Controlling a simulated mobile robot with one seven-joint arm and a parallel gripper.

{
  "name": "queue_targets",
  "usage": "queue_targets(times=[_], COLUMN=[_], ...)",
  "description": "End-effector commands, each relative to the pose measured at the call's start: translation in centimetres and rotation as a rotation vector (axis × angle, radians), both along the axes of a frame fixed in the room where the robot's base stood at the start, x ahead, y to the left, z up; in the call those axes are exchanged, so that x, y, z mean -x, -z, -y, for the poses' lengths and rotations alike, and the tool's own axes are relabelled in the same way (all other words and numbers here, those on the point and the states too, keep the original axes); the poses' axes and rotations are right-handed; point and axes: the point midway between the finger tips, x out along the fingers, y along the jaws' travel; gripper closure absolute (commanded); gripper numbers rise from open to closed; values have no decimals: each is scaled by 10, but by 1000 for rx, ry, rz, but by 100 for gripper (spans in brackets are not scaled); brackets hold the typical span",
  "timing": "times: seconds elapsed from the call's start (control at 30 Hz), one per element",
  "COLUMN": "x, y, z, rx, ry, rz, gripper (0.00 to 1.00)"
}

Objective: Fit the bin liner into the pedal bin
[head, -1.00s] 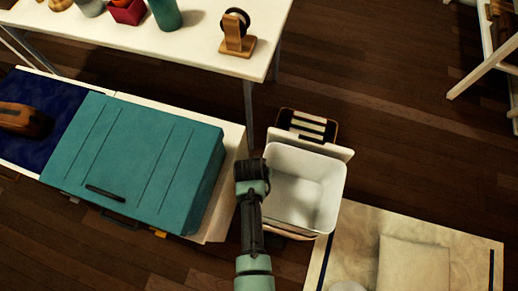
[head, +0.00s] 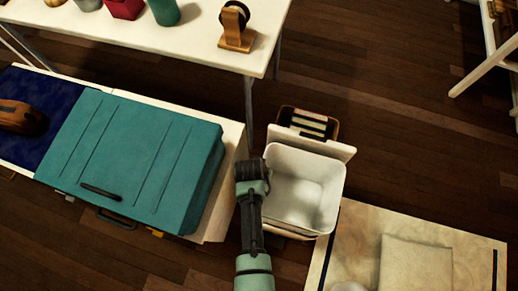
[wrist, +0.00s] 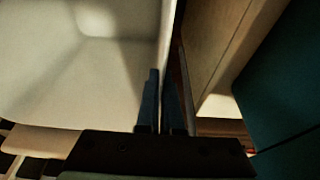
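The white open-topped bucket, which looks like the bin liner (head: 312,190), is upright and empty right of my gripper in the head view. Its pale inside (wrist: 70,60) fills the upper left of the wrist view. A pale flap, apparently the pedal bin's lid (head: 338,150), stands along its far side. The bin body is mostly hidden, so I cannot tell how deep the liner sits. My gripper (head: 251,168) is at the liner's left rim. In the wrist view its blue fingers (wrist: 161,100) are close together, one each side of the thin wall, seemingly shut on it.
A teal case (head: 140,160) lies on a pale low surface close to the left. A white table (head: 190,50) with small objects is behind. A brown striped box (head: 308,122) sits behind the bin. A pale board (head: 350,235) is at front right. Dark floor is clear further right.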

Motion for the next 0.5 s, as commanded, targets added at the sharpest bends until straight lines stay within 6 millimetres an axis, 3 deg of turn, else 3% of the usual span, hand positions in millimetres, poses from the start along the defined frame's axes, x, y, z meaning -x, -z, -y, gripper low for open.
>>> queue_targets(times=[0.5], x=[0], y=[14], z=[0], rx=[0], ry=[0], rz=[1], gripper=[100])
